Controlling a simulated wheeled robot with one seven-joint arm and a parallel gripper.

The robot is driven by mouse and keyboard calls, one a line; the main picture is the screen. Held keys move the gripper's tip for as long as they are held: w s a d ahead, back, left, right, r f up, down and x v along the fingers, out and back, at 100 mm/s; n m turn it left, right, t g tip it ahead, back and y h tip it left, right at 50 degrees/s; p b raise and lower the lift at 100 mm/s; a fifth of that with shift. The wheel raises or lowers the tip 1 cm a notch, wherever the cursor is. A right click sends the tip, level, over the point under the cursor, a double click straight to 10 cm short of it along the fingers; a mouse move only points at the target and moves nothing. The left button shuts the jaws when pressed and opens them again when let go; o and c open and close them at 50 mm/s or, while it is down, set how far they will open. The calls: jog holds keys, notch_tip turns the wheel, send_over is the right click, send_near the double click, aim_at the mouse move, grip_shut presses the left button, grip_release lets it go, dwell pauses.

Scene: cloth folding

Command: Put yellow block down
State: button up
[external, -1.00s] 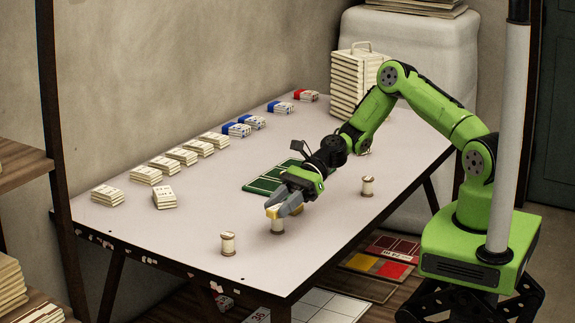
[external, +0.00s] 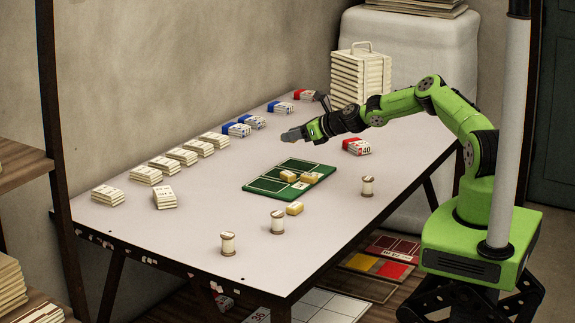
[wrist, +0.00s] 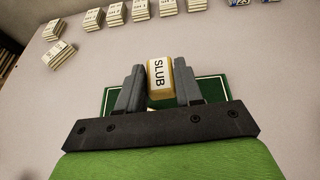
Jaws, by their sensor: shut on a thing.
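My gripper (external: 290,136) is high over the table, beyond the green mat (external: 262,184) in the external view. In the wrist view, its grey fingers (wrist: 159,75) are shut on a yellow block (wrist: 160,78) with a white face reading "SLUB". The held block cannot be made out in the external view. Two other yellow blocks (external: 288,176) (external: 310,178) lie on the green mat. Another yellow block (external: 295,208) lies on the bare table by a spool (external: 277,222). The wrist view shows part of the green mat (wrist: 210,88) below the held block.
More spools stand near the front edge (external: 228,243) and at right (external: 367,187). A red-banded bundle (external: 356,147) lies behind the mat, under my arm. White bundles (external: 182,155) and blue-banded ones (external: 237,130) line the wall side.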

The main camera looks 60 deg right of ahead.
aim_at(297, 173)
jog(key=f+b, duration=0.1)
jog(key=f, duration=0.2)
jog(key=d+f+b, duration=0.1)
jog(key=f, duration=0.2)
jog(key=f+b, duration=0.1)
jog(key=f, duration=0.3)
jog(key=shift+d+f, duration=0.1)
jog(key=shift+d, duration=0.15)
jog(key=shift+s, duration=0.1)
